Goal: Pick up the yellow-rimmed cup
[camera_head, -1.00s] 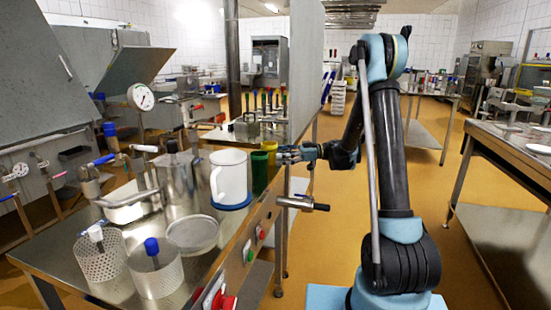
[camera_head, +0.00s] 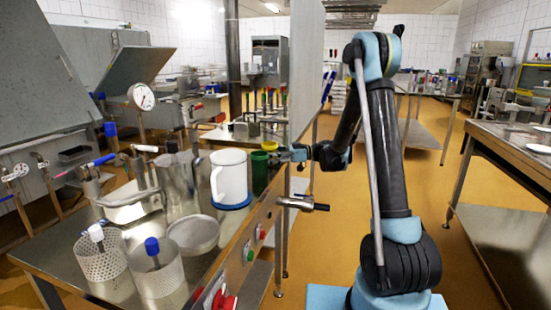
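The yellow-rimmed cup (camera_head: 269,146) stands at the right edge of the steel table, behind a green cup (camera_head: 259,175). Mostly its yellow rim shows; the green cup and my gripper hide much of its body. My gripper (camera_head: 279,156) is at the cup's right side, held low and pointing left toward it. The fingers overlap the cup in the picture. They are small and dark here, so I cannot tell whether they are open, shut or touching the cup.
A white jug (camera_head: 229,178) on a blue base stands left of the green cup. A steel pot (camera_head: 177,182), a round lid (camera_head: 194,234) and two perforated moulds (camera_head: 100,258) fill the table (camera_head: 60,272). A metal handle (camera_head: 302,203) juts from its right side.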

